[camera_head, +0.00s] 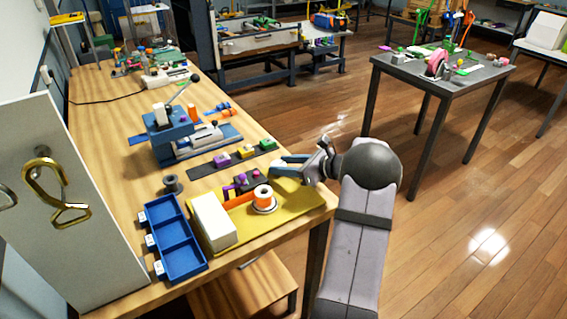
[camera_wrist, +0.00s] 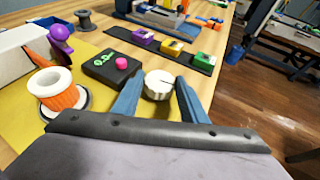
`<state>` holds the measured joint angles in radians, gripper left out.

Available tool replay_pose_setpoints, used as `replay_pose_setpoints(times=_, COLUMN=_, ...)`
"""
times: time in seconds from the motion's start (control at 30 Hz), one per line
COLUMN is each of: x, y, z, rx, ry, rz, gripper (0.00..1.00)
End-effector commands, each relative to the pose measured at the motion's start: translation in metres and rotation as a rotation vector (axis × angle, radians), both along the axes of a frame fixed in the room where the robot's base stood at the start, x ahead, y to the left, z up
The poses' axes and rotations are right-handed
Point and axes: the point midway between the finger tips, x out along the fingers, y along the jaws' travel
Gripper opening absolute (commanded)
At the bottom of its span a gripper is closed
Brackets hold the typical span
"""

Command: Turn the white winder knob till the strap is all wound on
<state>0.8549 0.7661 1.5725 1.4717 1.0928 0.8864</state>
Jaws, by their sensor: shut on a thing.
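The white winder knob (camera_wrist: 158,82), with a dark line on its top, stands between the two blue fingers of my gripper (camera_wrist: 158,92). My gripper is shut on it. The orange strap (camera_head: 238,201) runs from the white block (camera_head: 213,220) to the white-flanged spool (camera_head: 264,199). Orange strap is wound around the spool, which also shows in the wrist view (camera_wrist: 50,80).
A black box with a green readout and pink button (camera_wrist: 112,66) stands left of the knob, near a purple ball (camera_wrist: 60,32). A blue tray (camera_head: 175,240) lies left of the board. A dark strip with coloured blocks (camera_head: 232,158) and a blue fixture (camera_head: 185,137) lie behind.

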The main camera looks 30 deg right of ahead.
Motion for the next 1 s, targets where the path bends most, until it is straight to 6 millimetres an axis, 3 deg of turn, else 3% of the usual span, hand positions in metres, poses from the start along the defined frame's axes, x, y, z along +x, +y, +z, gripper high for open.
replay_pose_setpoints(times=0.5, x=0.0028, y=-0.0051, z=-0.0005, rx=0.000, ry=0.001, rz=0.270, gripper=0.17)
replay_pose_setpoints(times=1.0, x=0.0042, y=-0.0061, z=-0.0002, rx=0.000, ry=0.000, rz=0.400, gripper=0.17)
